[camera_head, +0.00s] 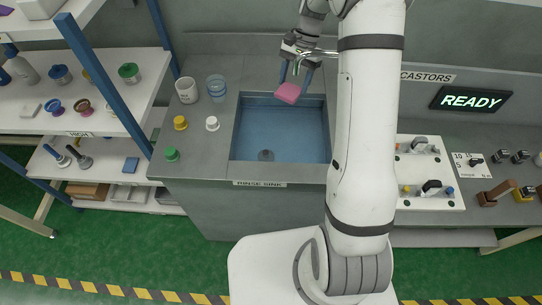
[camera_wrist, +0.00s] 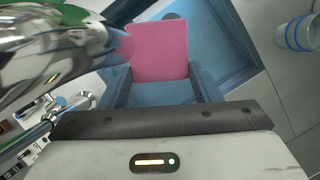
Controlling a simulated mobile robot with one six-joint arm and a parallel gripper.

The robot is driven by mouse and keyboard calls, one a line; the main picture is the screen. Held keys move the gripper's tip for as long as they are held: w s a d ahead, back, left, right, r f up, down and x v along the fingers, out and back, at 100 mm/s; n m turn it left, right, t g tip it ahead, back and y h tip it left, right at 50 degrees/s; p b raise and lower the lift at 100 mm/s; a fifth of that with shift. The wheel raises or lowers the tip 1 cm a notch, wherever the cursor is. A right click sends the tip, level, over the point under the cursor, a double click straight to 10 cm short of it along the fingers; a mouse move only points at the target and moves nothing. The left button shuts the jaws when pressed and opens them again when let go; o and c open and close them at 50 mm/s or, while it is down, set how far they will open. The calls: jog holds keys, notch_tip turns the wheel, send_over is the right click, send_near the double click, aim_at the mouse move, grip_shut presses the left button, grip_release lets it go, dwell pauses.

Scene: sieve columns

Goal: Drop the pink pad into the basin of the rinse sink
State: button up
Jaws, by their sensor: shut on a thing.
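The pink pad (camera_head: 288,93) is held by my gripper (camera_head: 296,80) over the back part of the rinse sink's basin (camera_head: 262,135). In the wrist view the pink pad (camera_wrist: 160,50) sits between the two blue fingers of my gripper (camera_wrist: 160,78), which are shut on its sides. The blue basin (camera_wrist: 215,45) shows below and around the pad in that view. The sink's front label (camera_head: 260,183) reads RINSE SINK. The pad appears above the basin floor; its exact height is hard to tell.
A chrome faucet (camera_head: 312,54) stands close by my gripper and looms large in the wrist view (camera_wrist: 45,50). A white cup (camera_head: 187,90) and a clear blue-banded cup (camera_head: 217,87) stand left of the basin, with yellow, white and green knobbed pieces (camera_head: 180,123) in front.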

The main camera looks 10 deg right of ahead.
notch_tip(320, 180, down, 4)
jog(key=shift+f+b, duration=0.2)
jog(key=shift+b, duration=1.05)
jog(key=o, duration=1)
jog(key=v, duration=0.8)
jog(key=shift+b, duration=0.45)
